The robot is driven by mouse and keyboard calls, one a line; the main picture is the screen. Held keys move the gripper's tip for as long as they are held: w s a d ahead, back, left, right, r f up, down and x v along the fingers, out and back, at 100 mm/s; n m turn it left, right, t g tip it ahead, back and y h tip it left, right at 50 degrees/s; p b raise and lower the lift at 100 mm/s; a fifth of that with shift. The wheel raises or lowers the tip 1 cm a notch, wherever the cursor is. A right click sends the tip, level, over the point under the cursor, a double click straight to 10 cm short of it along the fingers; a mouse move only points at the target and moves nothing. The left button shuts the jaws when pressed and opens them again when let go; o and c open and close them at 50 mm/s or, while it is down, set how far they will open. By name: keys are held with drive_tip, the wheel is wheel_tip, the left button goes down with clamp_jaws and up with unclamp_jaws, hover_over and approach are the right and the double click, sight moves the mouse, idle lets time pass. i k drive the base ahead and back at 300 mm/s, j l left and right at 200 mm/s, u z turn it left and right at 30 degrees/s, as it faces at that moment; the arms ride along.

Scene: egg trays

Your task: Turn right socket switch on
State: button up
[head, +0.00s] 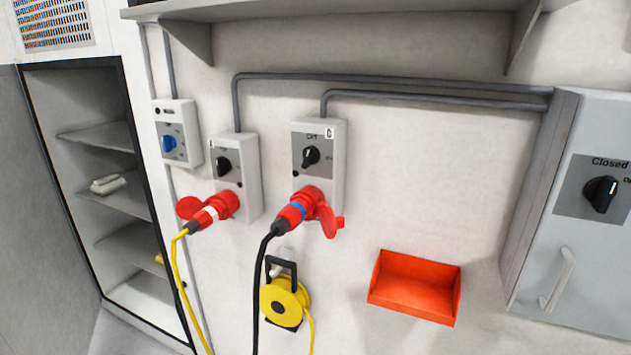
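The right socket (319,165) is a light grey wall box with a black rotary switch (311,156) on a dark grey plate. The switch knob looks tilted, and the small labels around it are hard to read. A red plug with a blue band (297,209) and a black cable sits in its lower outlet, with a red flap hanging to the right. The left socket (250,177) has its own black switch (223,166) and a red plug with a white band (211,211) on a yellow cable. My gripper is not in view.
A blue-knobbed switch box (178,132) is further left beside an open shelf cabinet (95,134). A yellow cable reel (285,301) and an orange bin (415,287) hang below. A grey cabinet marked Closed (583,260) stands right. A shelf juts out above.

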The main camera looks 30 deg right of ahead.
sight(310, 155)
drive_tip(key=i+j+z, duration=0.4)
drive_tip(key=i, duration=0.25)
drive_tip(key=i+j+z, duration=0.4)
drive_tip(key=i+j, duration=0.15)
drive_tip(key=j, duration=0.25)
drive_tip(key=k+j+z, duration=0.25)
drive_tip(key=z, duration=0.25)
drive_tip(key=k+j+z, duration=0.55)
drive_tip(key=k+z, duration=0.15)
drive_tip(key=z, duration=0.25)
drive_tip(key=i+j, duration=0.2)
drive_tip(key=i, duration=0.3)
